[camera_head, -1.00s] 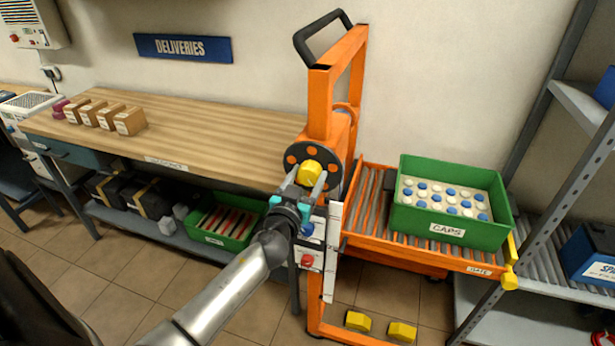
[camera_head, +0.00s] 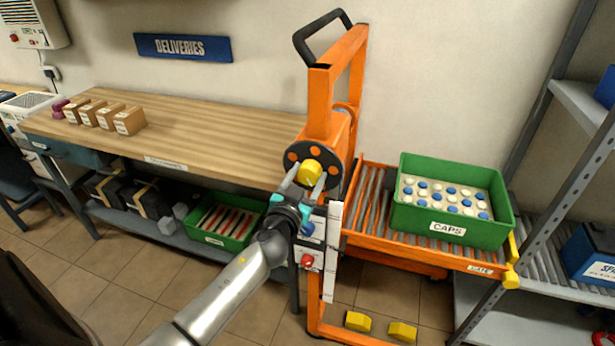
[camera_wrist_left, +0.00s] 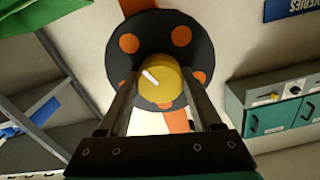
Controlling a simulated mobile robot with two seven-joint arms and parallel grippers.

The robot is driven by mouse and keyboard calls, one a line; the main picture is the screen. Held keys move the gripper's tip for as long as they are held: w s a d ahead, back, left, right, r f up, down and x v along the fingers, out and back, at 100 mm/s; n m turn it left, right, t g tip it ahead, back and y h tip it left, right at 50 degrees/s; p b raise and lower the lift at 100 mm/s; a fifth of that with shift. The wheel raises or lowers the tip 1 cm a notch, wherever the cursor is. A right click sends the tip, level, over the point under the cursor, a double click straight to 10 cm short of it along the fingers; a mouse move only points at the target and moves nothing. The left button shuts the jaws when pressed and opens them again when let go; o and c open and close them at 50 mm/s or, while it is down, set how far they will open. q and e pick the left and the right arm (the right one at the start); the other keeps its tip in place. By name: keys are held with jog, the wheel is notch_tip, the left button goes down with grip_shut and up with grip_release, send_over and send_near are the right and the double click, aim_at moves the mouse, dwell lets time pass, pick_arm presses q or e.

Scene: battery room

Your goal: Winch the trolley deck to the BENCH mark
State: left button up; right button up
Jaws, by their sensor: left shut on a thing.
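The orange trolley stands at the bench's right end, with its mast (camera_head: 319,105) upright. Its roller deck (camera_head: 365,215) carries a green crate (camera_head: 450,242) labelled CAPS, full of blue and white caps. The deck sits lower than the bench top. A dark winch disc (camera_head: 294,151) with orange spots and a yellow knob (camera_head: 311,171) is on the mast. My left gripper (camera_head: 308,180) is shut on the knob; the wrist view shows its fingers on either side of the knob (camera_wrist_left: 168,82). A white strip (camera_head: 331,255) runs down the mast; no BENCH mark is readable. My right gripper is not in view.
The wooden bench (camera_head: 200,135) holds several small cartons (camera_head: 129,121) at its left. A green crate (camera_head: 222,222) sits on the shelf below. A red button (camera_head: 307,261) is just below my gripper. Grey shelving (camera_head: 565,185) stands close at the right.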

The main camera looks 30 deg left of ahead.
pick_arm(q)
jog(key=m, duration=2)
jog(key=m+p, duration=0.1)
jog(key=m, duration=0.3)
jog(key=shift+m, duration=0.3)
jog(key=m+p, duration=0.1)
jog(key=m, duration=0.3)
jog(key=m+p, duration=0.2)
jog(key=m, duration=0.3)
jog(key=shift+m, duration=0.4)
jog(key=shift+m+p, duration=0.9)
jog(key=shift+m, duration=0.9)
jog(key=shift+f, duration=0.1)
